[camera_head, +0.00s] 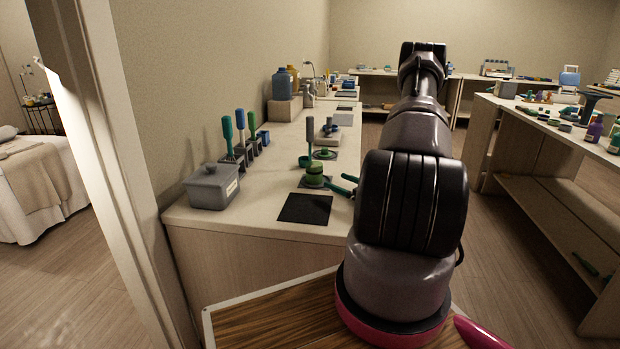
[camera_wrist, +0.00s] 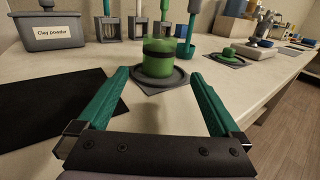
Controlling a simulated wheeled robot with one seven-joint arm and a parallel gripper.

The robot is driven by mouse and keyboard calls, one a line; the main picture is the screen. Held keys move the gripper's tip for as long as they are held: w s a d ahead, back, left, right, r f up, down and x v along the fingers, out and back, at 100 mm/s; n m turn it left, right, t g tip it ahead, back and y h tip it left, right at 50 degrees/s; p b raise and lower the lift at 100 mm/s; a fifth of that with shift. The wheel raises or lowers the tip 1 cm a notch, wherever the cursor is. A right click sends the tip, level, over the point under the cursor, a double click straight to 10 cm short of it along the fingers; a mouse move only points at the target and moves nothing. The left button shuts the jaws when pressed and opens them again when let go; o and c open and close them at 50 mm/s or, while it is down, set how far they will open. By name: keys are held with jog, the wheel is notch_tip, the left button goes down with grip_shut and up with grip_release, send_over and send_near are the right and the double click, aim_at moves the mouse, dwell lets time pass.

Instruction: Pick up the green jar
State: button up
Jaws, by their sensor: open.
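The green jar (camera_head: 314,176) stands upright on a small dark mat near the front of the counter. In the wrist view the jar (camera_wrist: 158,58) has a dark band and sits on a round grey base on that mat. My gripper (camera_head: 339,183) is just to the right of the jar in the head view, with its green fingers pointing at it. In the wrist view my gripper (camera_wrist: 160,76) is open and empty. The two fingers are spread wide on either side of the jar, which is ahead between the tips, with no visible contact.
A grey box labelled "Clay powder" (camera_wrist: 63,32) and a black mat (camera_wrist: 45,105) lie to the left. Brushes in holders (camera_head: 240,140) stand along the wall. Another green lidded item (camera_wrist: 229,53) sits farther right. The counter (camera_head: 240,226) is bare at its front edge.

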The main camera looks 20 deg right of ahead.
aim_at(321, 169)
jog(key=x, duration=1)
jog(key=shift+w+r, duration=0.1)
jog(key=shift+r, duration=0.25)
jog(key=c, duration=1.4)
jog(key=shift+c, duration=0.2)
jog(key=shift+r, duration=0.15)
notch_tip(321, 169, up, 9)
jog(key=shift+r, duration=0.15)
jog(key=shift+d+f, duration=0.2)
jog(key=shift+f, duration=4)
